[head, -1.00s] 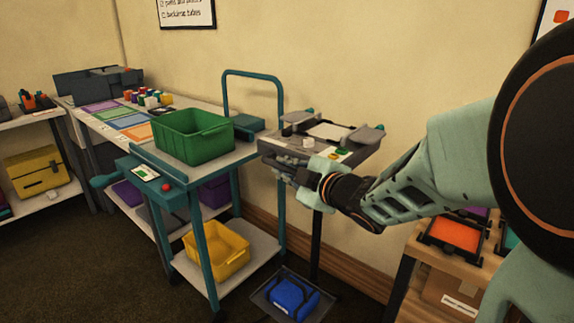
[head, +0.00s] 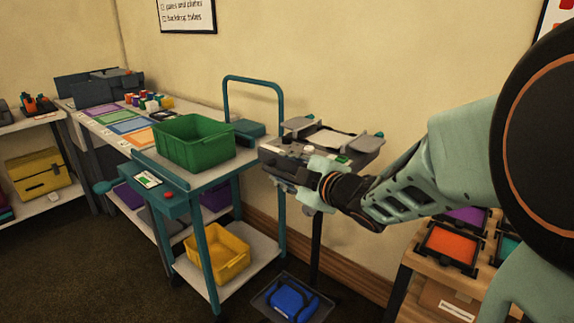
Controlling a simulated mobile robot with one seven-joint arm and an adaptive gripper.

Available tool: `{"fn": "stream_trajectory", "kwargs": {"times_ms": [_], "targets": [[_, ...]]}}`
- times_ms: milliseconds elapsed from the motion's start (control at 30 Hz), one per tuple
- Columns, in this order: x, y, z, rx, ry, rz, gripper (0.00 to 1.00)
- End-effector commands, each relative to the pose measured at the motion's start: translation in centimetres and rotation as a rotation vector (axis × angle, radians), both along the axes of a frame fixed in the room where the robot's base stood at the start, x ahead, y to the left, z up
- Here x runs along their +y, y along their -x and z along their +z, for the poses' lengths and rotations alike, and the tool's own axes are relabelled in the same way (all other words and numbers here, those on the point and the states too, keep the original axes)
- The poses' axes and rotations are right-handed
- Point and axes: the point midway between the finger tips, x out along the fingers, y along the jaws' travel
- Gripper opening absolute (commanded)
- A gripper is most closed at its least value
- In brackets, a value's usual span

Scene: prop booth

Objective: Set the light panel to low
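The light panel (head: 282,153) is a dark grey unit on a thin black stand near the wall. A pale sheet-like face and grey flaps show on its top. A small green control (head: 342,159) and pale marks show along its front part. My gripper (head: 284,174) is at the panel's front edge, just below the top, with its fingers pointing left. Its pale green body covers part of the panel's front. The fingers are small and dark against the panel, so I cannot tell whether they are open or touching it. The panel's setting is too small to read.
Left of the panel stands a teal cart (head: 205,178) with a green crate (head: 190,148) on top and a yellow bin (head: 218,252) below. A blue case (head: 293,298) lies at the stand's foot. A wooden shelf (head: 420,262) with coloured trays is at right.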

Motion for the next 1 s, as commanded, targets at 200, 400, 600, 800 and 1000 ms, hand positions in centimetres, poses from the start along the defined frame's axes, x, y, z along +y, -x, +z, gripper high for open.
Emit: {"fn": "stream_trajectory", "kwargs": {"times_ms": [200, 400, 600, 800, 1000], "targets": [[0.0, -0.2, 4.8, -0.017, -0.008, 0.0, 0.29], [-0.1, -0.3, 7.5, -0.017, -0.008, -0.003, 0.29], [-0.1, -0.3, 10.3, -0.016, -0.009, -0.004, 0.29], [-0.1, -0.3, 13.0, -0.017, -0.008, -0.003, 0.29], [-0.2, -0.3, 15.8, -0.018, -0.008, -0.005, 0.29]]}}
